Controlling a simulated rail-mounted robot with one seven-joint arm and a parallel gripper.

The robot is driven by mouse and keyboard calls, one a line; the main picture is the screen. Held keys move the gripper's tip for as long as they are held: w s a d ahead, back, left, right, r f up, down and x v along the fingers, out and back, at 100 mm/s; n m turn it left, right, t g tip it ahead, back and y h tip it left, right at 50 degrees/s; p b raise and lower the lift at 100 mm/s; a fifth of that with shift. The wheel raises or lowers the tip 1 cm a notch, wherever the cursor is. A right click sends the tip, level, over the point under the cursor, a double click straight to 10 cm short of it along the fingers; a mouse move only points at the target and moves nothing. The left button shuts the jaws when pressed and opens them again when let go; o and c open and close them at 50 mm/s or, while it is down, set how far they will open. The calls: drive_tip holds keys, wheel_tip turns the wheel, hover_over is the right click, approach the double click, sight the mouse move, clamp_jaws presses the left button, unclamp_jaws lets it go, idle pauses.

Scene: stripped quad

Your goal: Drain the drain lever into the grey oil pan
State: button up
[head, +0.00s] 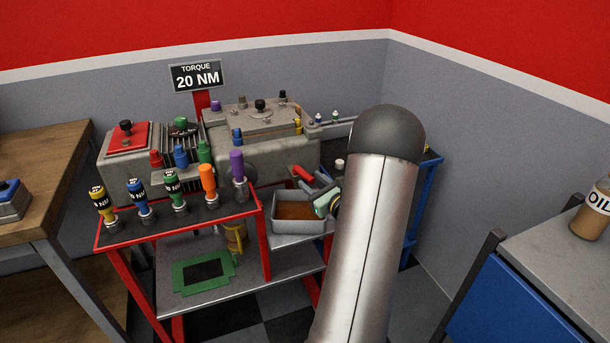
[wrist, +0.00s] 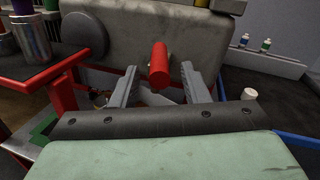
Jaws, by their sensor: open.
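The red drain lever (head: 303,174) sticks out low on the front of the grey engine block (head: 270,160). In the wrist view the red lever (wrist: 159,65) points toward me, between the two grey fingers of my gripper (wrist: 159,76). The fingers are spread, with a visible gap on each side of the lever. In the head view my gripper (head: 325,203) is just below and right of the lever, partly hidden by my arm. The grey oil pan (head: 298,227) stands below the lever, with a brown surface inside; my arm is close to its right side.
A red-framed stand (head: 262,235) left of the pan holds several coloured torque tools on its top. A green frame (head: 204,272) lies on its lower shelf. A small white cap (wrist: 249,94) is right of my gripper. An oil bottle (head: 592,212) stands far right.

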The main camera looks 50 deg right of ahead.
sight(305, 175)
drive_tip(key=shift+w+d, duration=0.2)
drive_tip(key=shift+w, duration=0.85)
drive_tip(key=shift+w+d, duration=0.2)
drive_tip(key=shift+w, duration=0.8)
clamp_jaws()
